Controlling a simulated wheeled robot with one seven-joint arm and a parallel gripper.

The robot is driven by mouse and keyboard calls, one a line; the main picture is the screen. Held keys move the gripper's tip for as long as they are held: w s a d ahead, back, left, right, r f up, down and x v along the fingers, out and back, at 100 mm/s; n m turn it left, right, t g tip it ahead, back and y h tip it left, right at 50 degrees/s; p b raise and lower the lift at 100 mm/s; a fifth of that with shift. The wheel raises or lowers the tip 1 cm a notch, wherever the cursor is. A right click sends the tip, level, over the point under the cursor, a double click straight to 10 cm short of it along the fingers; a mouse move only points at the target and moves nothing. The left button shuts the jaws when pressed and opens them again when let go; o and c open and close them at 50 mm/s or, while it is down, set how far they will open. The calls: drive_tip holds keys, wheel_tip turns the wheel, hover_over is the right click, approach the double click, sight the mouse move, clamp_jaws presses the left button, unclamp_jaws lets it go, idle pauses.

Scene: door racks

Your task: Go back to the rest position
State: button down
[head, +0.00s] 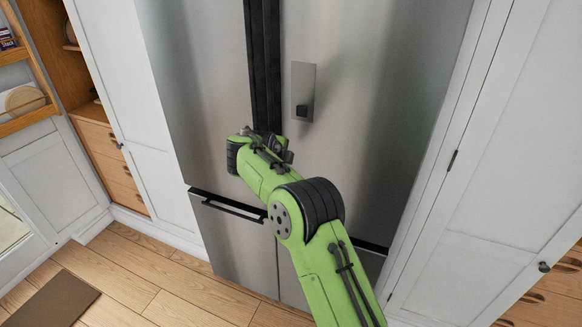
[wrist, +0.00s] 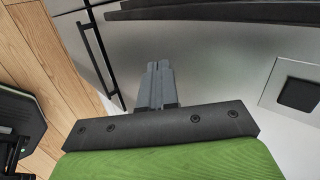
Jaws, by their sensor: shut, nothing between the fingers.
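My gripper (wrist: 155,85) is shut and empty in the wrist view, its two grey fingers together in front of the refrigerator's steel front. In the head view my green arm reaches toward the middle of the refrigerator (head: 205,90). There my gripper's fingers are hidden behind the wrist. The refrigerator's upper doors look closed, with dark vertical handles (head: 262,60) between them. Whether the fingers touch the steel cannot be told.
A dispenser panel (head: 303,92) is on the right door. A lower drawer handle (head: 228,207) sticks out below. White cabinets (head: 480,170) flank the refrigerator. The wooden floor (head: 130,285) is open at lower left, with a brown mat (head: 50,300).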

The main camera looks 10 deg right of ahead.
drive_tip(key=s+a+r+n, duration=0.1)
drive_tip(key=s+r+n, duration=0.3)
drive_tip(key=s+r, duration=0.45)
drive_tip(key=s+d+r+n+y, duration=0.1)
drive_tip(key=s+d+r+n, duration=0.15)
drive_tip(key=s, duration=0.25)
drive_tip(key=s+d+r+n, duration=0.1)
drive_tip(key=s+r+n, duration=0.15)
drive_tip(key=s, duration=0.25)
drive_tip(key=s+d+r+n+y, duration=0.1)
drive_tip(key=s+n, duration=0.3)
drive_tip(key=s, duration=0.1)
drive_tip(key=s+f+n+g+y, duration=0.1)
drive_tip(key=s+f+n, duration=0.3)
drive_tip(key=s, duration=0.7)
drive_tip(key=s+f+n+g+y, duration=0.1)
drive_tip(key=s+f+n, duration=0.4)
drive_tip(key=s, duration=0.7)
drive_tip(key=shift+n+g+b, duration=0.3)
drive_tip(key=shift+n, duration=0.5)
drive_tip(key=shift+s+d+f, duration=0.1)
